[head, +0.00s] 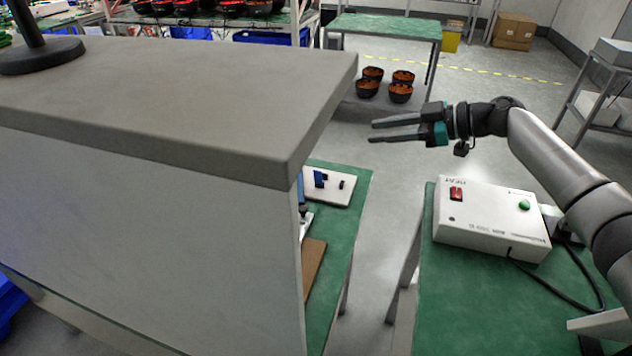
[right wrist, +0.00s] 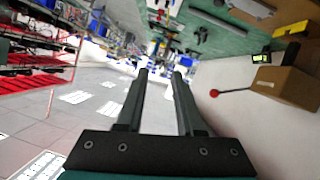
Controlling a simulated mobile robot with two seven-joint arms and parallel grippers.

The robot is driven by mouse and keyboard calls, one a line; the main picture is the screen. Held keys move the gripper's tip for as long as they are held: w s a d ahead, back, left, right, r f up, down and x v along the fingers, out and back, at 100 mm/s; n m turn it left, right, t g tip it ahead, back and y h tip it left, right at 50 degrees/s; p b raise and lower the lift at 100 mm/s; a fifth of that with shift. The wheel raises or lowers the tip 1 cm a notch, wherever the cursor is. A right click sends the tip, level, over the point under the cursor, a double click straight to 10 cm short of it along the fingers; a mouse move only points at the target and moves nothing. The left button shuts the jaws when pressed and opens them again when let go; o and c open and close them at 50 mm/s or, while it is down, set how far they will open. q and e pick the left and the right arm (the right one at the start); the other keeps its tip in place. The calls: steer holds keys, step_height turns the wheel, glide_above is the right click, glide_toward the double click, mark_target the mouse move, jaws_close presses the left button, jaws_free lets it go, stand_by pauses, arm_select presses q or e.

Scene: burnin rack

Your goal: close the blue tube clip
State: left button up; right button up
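A small upright blue part (head: 319,178), which may be the blue tube clip, stands on a white plate (head: 341,193) on the green-topped bench. It is small in the head view, and I cannot tell whether it is open or shut. The grey cabinet hides part of the plate. My right gripper (head: 372,132) is in the air to the right of and beyond the blue part, well apart from it, pointing left. Its two fingers are apart with nothing between them, as the right wrist view also shows (right wrist: 160,75). My left gripper is not in view.
A large grey-topped cabinet (head: 180,90) fills the left and blocks the view of the bench (head: 350,215). A white control box (head: 490,215) with a red switch and green button sits on another green table (head: 460,310). Dark bowls (head: 400,93) stand beyond. Open floor lies between the tables.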

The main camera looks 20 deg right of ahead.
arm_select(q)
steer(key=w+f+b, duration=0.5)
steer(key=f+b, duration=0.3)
arm_select(e)
glide_toward(317, 171)
steer(key=b+x, duration=0.2)
steer(key=x, duration=0.6)
steer(key=shift+w+a+f, duration=0.1)
steer(key=shift+w, duration=0.05)
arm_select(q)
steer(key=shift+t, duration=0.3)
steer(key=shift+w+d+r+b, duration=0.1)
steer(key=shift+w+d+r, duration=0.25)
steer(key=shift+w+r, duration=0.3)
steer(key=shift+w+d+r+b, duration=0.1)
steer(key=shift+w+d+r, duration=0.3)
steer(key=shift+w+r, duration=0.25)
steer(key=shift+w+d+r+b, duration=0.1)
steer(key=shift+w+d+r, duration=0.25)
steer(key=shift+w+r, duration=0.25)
arm_select(e)
steer(key=shift+x, duration=0.8)
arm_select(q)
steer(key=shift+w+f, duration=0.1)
arm_select(e)
steer(key=shift+c, duration=0.3)
jaws_close()
